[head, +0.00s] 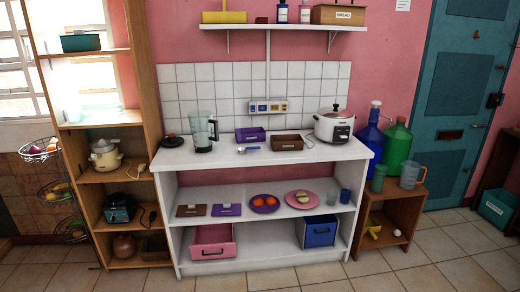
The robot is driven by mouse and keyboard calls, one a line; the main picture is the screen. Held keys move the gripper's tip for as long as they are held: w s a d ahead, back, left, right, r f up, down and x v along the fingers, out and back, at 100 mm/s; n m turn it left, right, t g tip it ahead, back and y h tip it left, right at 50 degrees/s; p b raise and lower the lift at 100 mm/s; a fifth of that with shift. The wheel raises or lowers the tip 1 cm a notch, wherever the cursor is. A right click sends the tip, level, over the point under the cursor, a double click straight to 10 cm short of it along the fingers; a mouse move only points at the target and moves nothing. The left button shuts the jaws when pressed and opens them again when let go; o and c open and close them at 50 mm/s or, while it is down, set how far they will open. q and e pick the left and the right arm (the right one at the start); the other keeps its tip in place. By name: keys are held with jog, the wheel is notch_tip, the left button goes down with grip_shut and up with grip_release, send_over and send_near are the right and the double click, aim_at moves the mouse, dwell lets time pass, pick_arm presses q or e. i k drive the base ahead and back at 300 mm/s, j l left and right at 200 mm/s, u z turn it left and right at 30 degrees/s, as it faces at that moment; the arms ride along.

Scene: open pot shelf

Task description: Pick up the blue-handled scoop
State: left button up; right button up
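A small scoop (249,149) lies on the white counter top, in front of a purple tray (250,135). Its blue handle points right and its greyish bowl end points left. A blender with a clear jug (203,131) stands to its left. A brown tray (287,143) lies to its right. Neither of my grippers is in the head view.
The white counter (265,163) has clear space along its front edge. A white rice cooker (334,125) stands at its right end, and a black lid (172,141) lies at its left. A wooden shelf unit (140,100) stands left; a low wooden stand (388,220) with bottles stands right.

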aim_at(242, 151)
jog(key=i+z, duration=0.15)
jog(key=i, duration=0.3)
jog(key=i+j+z, duration=0.15)
jog(key=i, duration=0.35)
jog(key=i+j+z, duration=0.15)
jog(key=i, duration=0.3)
